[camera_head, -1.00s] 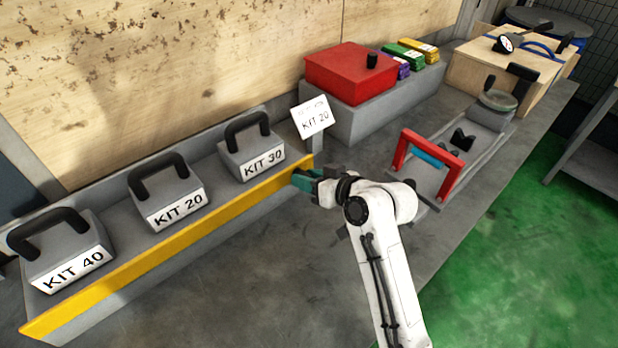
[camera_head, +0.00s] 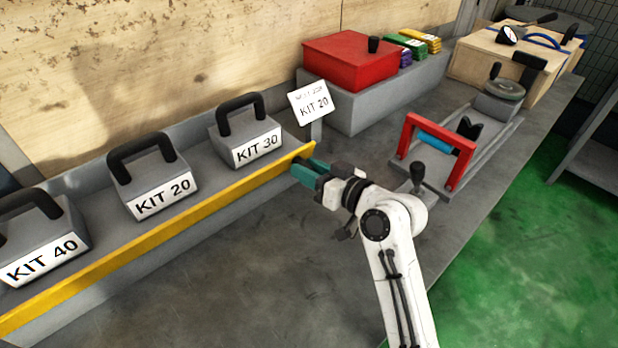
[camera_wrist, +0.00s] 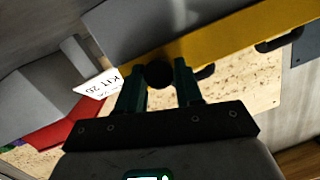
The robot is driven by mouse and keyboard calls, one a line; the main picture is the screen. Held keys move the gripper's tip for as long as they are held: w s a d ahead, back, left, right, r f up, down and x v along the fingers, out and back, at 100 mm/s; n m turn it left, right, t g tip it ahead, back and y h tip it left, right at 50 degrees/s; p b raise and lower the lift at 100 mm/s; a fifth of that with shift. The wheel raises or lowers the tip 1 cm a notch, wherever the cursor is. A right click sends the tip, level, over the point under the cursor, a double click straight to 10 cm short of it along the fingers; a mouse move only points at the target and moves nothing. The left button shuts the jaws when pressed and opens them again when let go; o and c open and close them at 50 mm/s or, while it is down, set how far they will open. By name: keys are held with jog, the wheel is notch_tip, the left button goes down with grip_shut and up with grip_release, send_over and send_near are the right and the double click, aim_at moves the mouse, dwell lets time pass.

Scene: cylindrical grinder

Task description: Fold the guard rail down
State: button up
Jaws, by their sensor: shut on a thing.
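The guard rail (camera_head: 170,233) is a long yellow bar along the front of the grey shelf that holds the kit boxes. It stands up on edge. My gripper (camera_head: 305,170) is at the rail's right end, on its front side. In the wrist view, the yellow rail (camera_wrist: 235,38) crosses just beyond my gripper (camera_wrist: 160,76). A round black knob (camera_wrist: 158,74) sits between the two fingers, close to the rail's face. The gripper is shut on this knob. The fingers hide how the knob joins the rail.
A red-handled fixture (camera_head: 437,145) stands to the right of my arm. The bench front is clear.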

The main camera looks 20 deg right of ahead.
dwell(0.4)
jog(key=o, duration=1)
jog(key=shift+c, duration=0.2)
jog(key=shift+s, duration=0.1)
jog(key=v, duration=1)
jog(key=shift+s+b, duration=0.3)
jog(key=shift+b, duration=0.05)
jog(key=shift+d, duration=0.1)
